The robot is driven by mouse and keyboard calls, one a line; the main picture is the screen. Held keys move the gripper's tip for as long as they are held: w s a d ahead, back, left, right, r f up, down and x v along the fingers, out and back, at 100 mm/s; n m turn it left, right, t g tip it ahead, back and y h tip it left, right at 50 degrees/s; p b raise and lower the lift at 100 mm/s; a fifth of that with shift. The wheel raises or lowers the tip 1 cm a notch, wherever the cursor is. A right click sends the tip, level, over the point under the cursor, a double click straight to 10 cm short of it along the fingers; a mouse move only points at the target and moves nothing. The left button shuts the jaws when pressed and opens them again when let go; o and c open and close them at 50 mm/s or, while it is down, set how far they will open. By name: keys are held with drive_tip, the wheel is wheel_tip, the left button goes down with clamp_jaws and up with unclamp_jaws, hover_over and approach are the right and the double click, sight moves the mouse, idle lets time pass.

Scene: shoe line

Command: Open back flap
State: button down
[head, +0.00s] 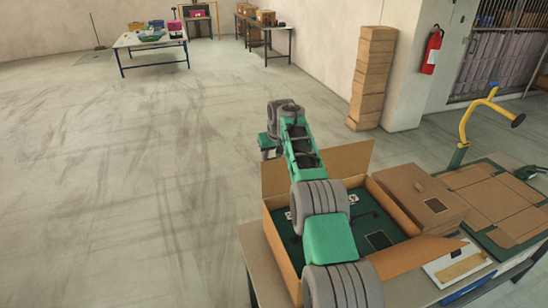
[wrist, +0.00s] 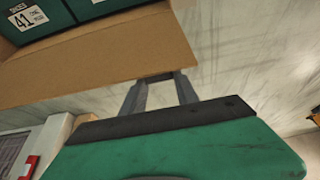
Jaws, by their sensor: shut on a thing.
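The open cardboard box (head: 282,250) stands on the table, with dark green shoe boxes (head: 375,215) inside. Its back flap (head: 347,160) stands up at the far side, leaning outward a little. In the wrist view the flap (wrist: 100,60) is a broad brown panel, and a shoe box label reading 41 shows above it. My arm reaches over the box to the far side. In the head view my gripper's fingers are hidden behind the arm and flap. In the wrist view my gripper (wrist: 163,77) is shut on the flap's edge.
Cardboard pieces (head: 490,205) and a closed brown box (head: 415,190) lie to the right, near a yellow curved arm (head: 468,115). A tall carton stack (head: 372,80) stands behind. The floor to the left is clear.

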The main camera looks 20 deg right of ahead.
drive_tip(key=shift+s+f, duration=0.1)
drive_tip(key=shift+f, duration=0.45)
drive_tip(key=c, duration=1.3)
unclamp_jaws()
drive_tip(key=shift+o, duration=0.8)
drive_tip(key=shift+w, duration=0.2)
drive_tip(key=shift+o, duration=1.1)
drive_tip(key=shift+r, duration=0.25)
drive_tip(key=b+v, duration=0.1)
drive_tip(key=v, duration=0.6)
drive_tip(key=shift+r+b, duration=0.4)
